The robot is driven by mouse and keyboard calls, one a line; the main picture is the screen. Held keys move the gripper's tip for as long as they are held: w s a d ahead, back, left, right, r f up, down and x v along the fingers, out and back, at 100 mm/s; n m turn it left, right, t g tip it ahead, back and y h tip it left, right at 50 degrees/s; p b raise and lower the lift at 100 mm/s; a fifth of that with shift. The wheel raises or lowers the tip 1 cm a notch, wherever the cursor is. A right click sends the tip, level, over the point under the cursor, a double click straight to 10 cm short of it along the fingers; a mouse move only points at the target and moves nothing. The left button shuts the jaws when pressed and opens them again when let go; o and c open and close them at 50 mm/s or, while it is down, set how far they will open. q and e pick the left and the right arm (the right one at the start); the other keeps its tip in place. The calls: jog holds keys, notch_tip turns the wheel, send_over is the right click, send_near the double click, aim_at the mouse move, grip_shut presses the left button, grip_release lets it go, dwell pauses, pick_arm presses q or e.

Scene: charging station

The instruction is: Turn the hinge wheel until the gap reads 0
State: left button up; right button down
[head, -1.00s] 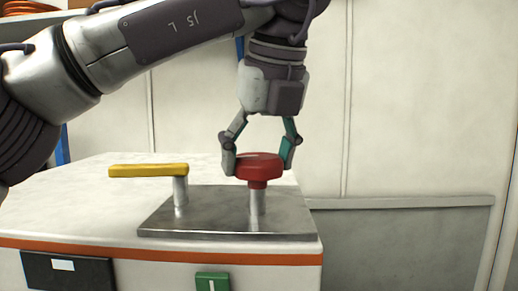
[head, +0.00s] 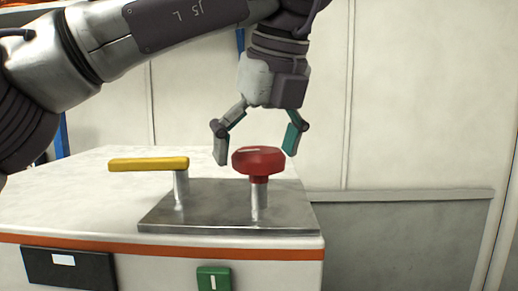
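A red wheel (head: 259,162) with a pale mark line on top sits on a short metal post on a steel plate (head: 290,217). My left gripper (head: 256,154) is above the wheel, pointing down, with its fingers spread wide on either side. The fingers stand apart from the wheel's rim, and nothing is held. No gap reading can be made out in this view. My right gripper is not in view.
A yellow lever (head: 148,164) on its own post stands on the plate left of the wheel. The plate lies on a white cabinet (head: 75,195) with an orange edge stripe. A green switch (head: 213,279) and a black panel (head: 66,267) are on its front.

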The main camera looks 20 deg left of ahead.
aim_at(269, 154)
pick_arm(q)
jog(key=shift+s+d+r, duration=0.15)
jog(key=shift+d+r, duration=0.05)
jog(key=shift+r, duration=0.1)
jog(key=v, duration=0.6)
jog(key=shift+s+d+r, duration=0.1)
jog(key=shift+r, duration=0.25)
